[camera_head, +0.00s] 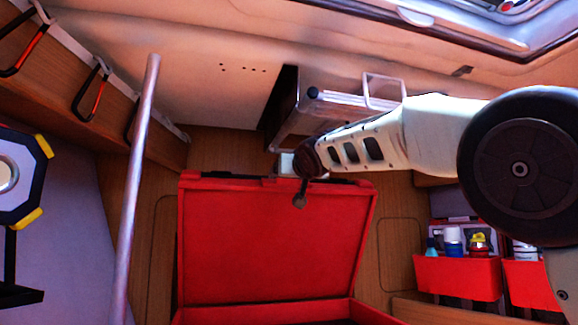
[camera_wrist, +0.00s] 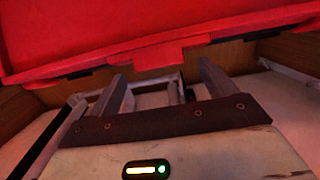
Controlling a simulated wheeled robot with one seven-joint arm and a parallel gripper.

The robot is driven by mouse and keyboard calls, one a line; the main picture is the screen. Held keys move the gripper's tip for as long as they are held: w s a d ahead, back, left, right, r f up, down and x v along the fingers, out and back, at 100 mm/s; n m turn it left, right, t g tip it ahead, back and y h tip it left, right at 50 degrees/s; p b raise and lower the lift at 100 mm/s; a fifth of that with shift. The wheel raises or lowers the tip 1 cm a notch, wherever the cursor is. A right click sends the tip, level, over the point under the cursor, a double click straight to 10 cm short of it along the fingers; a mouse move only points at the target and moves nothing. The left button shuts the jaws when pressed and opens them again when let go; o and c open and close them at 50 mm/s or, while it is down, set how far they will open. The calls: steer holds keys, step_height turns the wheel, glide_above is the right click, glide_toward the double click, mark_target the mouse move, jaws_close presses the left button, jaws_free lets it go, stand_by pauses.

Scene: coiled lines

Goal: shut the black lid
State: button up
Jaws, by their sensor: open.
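I see no lid that is black overall. A red lid (camera_head: 270,240) stands raised on a red case (camera_head: 265,312) at the bottom centre, with dark parts along its top edge. My gripper (camera_head: 290,163) is at that top edge, partly hidden behind it; whether it touches cannot be told. In the wrist view my gripper (camera_wrist: 163,75) has its two fingers spread apart with nothing between them. The red lid (camera_wrist: 150,25) crosses the top of that view, its edge and a red tab just beyond the fingertips. The inside of the case is mostly out of view.
A metal pole (camera_head: 135,190) stands left of the case. Red bins (camera_head: 457,278) with bottles and cans are at the right. A grey framed unit (camera_head: 335,107) is on the wall behind my gripper. Carabiners (camera_head: 90,90) hang at the upper left.

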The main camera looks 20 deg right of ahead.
steer(key=w+p, duration=0.1)
steer(key=w, duration=0.2)
steer(key=shift+p, duration=0.4)
steer(key=shift+c, duration=0.3)
